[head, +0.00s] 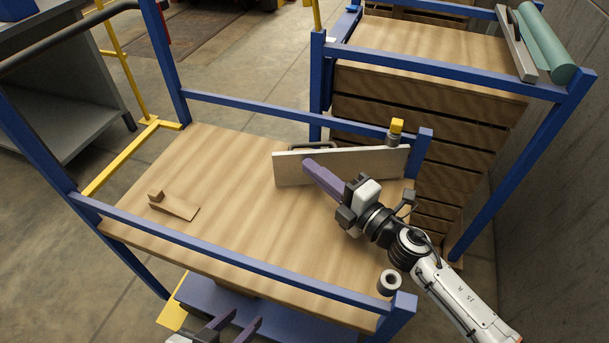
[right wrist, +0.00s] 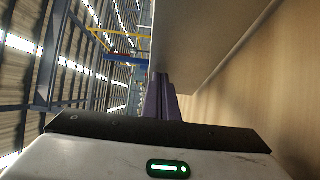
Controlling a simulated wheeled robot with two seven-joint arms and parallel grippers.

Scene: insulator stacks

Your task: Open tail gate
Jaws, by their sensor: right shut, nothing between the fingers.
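A long pale panel (head: 345,164), which may be the tail gate, stands on edge across the far right part of the wooden deck (head: 230,160). My right gripper (head: 308,165) is shut and empty, its purple fingers overlapping the left part of the panel's near face in the head view. In the right wrist view the closed fingers (right wrist: 160,98) lie close beside the panel's grey face (right wrist: 188,45); contact cannot be told. My left gripper (head: 235,328) is at the bottom edge, below the near rail, with its fingers apart; most of it is cut off.
Blue rails (head: 240,245) frame the deck, with a yellow bar (head: 110,165) at its left end. A yellow-topped post (head: 396,130) stands behind the panel. A small wooden piece (head: 176,207) and a grey ring (head: 388,282) are on the deck. A slatted crate (head: 430,115) stands beyond.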

